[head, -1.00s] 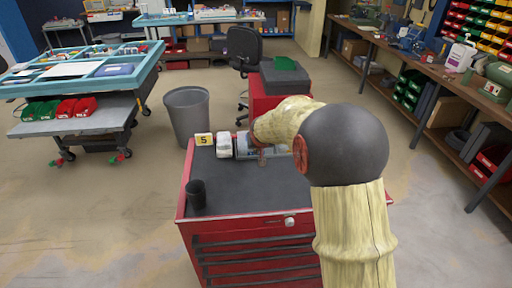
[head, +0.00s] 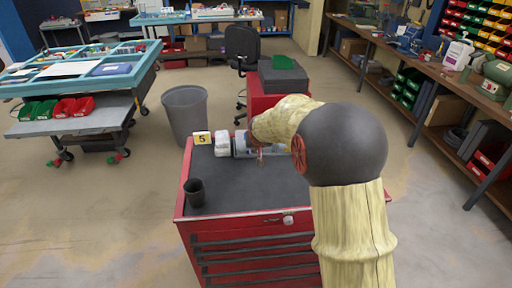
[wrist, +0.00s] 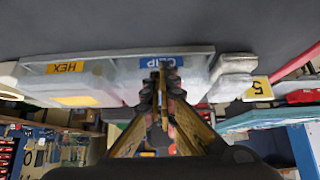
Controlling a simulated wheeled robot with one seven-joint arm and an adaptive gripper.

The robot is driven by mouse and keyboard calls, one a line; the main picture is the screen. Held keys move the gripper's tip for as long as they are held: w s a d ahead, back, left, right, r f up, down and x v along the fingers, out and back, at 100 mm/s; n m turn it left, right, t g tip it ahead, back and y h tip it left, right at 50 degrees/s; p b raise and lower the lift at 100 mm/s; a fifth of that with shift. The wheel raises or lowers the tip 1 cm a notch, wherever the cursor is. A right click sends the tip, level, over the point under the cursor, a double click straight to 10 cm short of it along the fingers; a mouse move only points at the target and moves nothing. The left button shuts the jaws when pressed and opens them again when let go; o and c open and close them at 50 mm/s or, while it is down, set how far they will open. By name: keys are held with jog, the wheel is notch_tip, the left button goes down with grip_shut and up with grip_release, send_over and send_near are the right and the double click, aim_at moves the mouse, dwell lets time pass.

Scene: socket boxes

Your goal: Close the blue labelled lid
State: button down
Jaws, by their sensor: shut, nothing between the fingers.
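A grey metal box stands at the far edge of the red cabinet top, mostly behind my arm in the head view (head: 240,144). In the upside-down wrist view a long grey edge carries a blue label (wrist: 161,62) and a yellow label reading HEX (wrist: 66,68). My gripper (wrist: 163,78) is shut and empty, its fingertips right in front of the blue label; I cannot tell whether they touch it. In the head view my gripper (head: 259,151) is small and partly hidden by my arm. How far the blue-labelled lid stands open is not clear.
A yellow card marked 5 (head: 201,137) and a pale object (head: 222,144) stand left of the box. A black cup (head: 194,192) stands at the cabinet's left edge. The front of the dark cabinet top (head: 250,190) is clear. A grey bin (head: 186,112) stands behind.

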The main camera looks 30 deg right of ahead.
notch_tip(320, 180, up, 5)
jog(key=p, duration=0.3)
jog(key=s+a+f, duration=0.1)
jog(key=s, duration=0.2)
jog(key=s+a+f, duration=0.1)
jog(key=s, duration=0.1)
jog(key=s+a+f, duration=0.1)
jog(key=s, duration=0.2)
jog(key=shift+s+a+f+b, duration=0.15)
jog(key=shift+s+a+b, duration=0.15)
jog(key=shift+s+b, duration=0.1)
